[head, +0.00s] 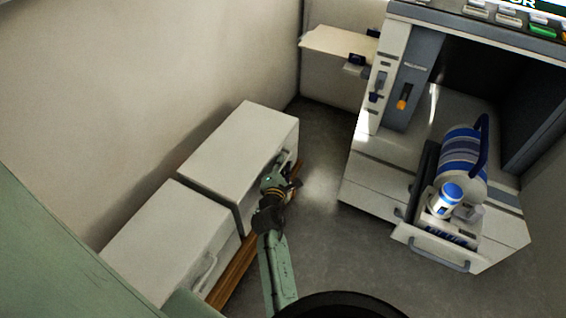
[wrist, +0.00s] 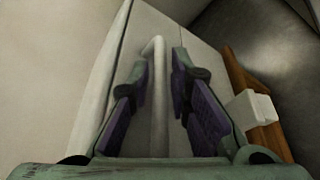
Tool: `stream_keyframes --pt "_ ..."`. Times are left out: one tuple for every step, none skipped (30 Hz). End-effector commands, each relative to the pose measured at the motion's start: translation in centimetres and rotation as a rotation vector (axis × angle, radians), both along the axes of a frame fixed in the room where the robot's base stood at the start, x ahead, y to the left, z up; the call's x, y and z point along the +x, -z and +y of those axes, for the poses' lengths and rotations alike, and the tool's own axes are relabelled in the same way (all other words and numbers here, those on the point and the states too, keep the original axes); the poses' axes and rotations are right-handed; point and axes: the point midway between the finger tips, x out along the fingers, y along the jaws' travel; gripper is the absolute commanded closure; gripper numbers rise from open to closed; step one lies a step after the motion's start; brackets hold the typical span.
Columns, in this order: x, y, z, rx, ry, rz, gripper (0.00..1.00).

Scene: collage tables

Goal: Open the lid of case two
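Two white cases stand against the left wall in the head view: a far case (head: 235,140) and a near case (head: 160,240). No number shows on either, so I cannot tell which is case two. Both tops lie flat and closed. My gripper (head: 278,178) is at the front face of the far case and partly hides its handle. In the wrist view, the pale handle bar (wrist: 159,100) runs between the two purple-padded fingers of my gripper (wrist: 162,68). The fingers are open, one on each side of the bar, with narrow gaps near the tips.
A brown wooden rail (head: 238,270) runs low along the case fronts; wood also shows at right in the wrist view (wrist: 250,90). The near case has its own handle (head: 204,272). A grey-white cabinet with an open drawer (head: 440,245) holding a blue-striped bottle (head: 460,165) stands right. Floor between is clear.

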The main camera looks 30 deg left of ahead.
Motion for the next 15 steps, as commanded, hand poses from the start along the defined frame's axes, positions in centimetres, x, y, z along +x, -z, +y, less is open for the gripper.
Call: stream_keyframes --pt "-0.01 -0.02 0.00 0.000 0.000 0.000 0.82" --pt "-0.01 -0.02 0.00 0.000 0.000 0.000 0.82" --pt "-0.01 -0.02 0.00 0.000 0.000 0.000 0.82" --pt "0.01 -0.03 0.00 0.000 0.000 0.000 0.84" --pt "0.00 -0.03 0.01 0.000 0.000 0.000 0.86" --pt "0.01 -0.03 0.00 0.000 0.000 0.000 0.89" --pt "0.01 -0.04 0.00 0.000 0.000 0.000 0.91" --pt "0.01 -0.04 0.00 0.000 0.000 0.000 0.93" --pt "0.01 -0.04 0.00 0.000 0.000 0.000 0.96" --pt "0.01 -0.04 0.00 0.000 0.000 0.000 0.98" --pt "0.01 -0.04 0.00 0.000 0.000 0.000 1.00" --pt "0.01 -0.04 0.00 0.000 0.000 0.000 1.00" --pt "0.02 -0.03 0.01 0.000 0.000 0.000 1.00" --pt "0.02 -0.04 0.00 0.000 0.000 0.000 1.00" --pt "0.02 -0.04 0.00 0.000 0.000 0.000 1.00"
